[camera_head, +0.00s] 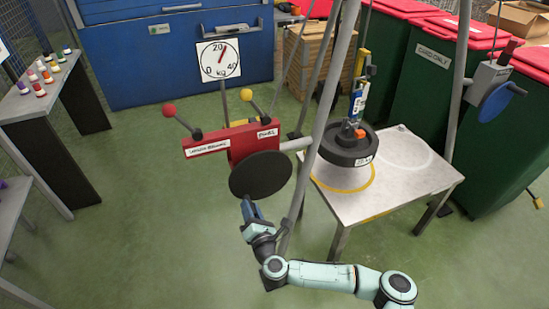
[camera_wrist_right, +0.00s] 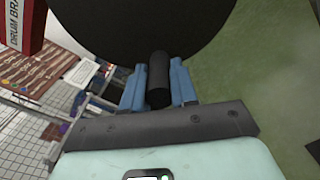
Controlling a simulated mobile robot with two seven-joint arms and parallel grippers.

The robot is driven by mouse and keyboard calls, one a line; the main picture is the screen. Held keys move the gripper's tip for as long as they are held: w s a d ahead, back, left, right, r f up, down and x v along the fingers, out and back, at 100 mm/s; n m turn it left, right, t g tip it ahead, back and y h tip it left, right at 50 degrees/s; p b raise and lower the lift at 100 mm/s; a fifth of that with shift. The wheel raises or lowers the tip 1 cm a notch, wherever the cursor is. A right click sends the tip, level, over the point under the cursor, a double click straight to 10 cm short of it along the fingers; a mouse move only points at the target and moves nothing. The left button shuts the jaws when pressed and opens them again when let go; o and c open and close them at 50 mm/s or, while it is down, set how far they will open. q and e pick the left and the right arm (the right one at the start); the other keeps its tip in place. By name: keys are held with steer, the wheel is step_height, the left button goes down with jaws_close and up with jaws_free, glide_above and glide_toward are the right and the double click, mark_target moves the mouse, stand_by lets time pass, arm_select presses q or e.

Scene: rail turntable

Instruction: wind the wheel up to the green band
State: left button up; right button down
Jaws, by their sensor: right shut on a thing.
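The wheel is a dark round disc (camera_head: 261,175) on the front of a red housing (camera_head: 222,143) with white labels. In the right wrist view its dark face (camera_wrist_right: 140,25) fills the top. A black cylindrical handle (camera_wrist_right: 158,72) stands out from it. My right gripper (camera_head: 248,207) is at the lower edge of the wheel; its blue fingers (camera_wrist_right: 158,88) are shut on the handle, one on each side. A white kg dial (camera_head: 219,59) has a red needle pointing up and slightly right. I cannot make out a green band. My left gripper is out of view.
Two levers with a red knob (camera_head: 169,109) and a yellow knob (camera_head: 246,95) rise from the housing. A grey pole (camera_head: 330,85) slants close by on the right. A pale table (camera_head: 410,178) with painted rings is under the weight. Another blue wheel (camera_head: 494,103) is far right.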

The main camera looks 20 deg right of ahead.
mark_target(238, 193)
steer(key=shift+a+r, duration=0.35)
steer(key=shift+a, duration=0.15)
steer(key=r+m, duration=0.1)
steer(key=a+m, duration=0.1)
steer(key=shift+a+r+m, duration=0.1)
steer(key=shift+r+m, duration=0.2)
steer(key=shift+r, duration=0.05)
steer(key=shift+a+r+m, duration=0.1)
steer(key=shift+r+m, duration=0.2)
steer(key=shift+m, duration=0.1)
steer(key=shift+a+r, duration=0.1)
steer(key=shift+r, duration=0.1)
steer(key=c, duration=0.7)
jaws_free()
steer(key=shift+f, duration=0.2)
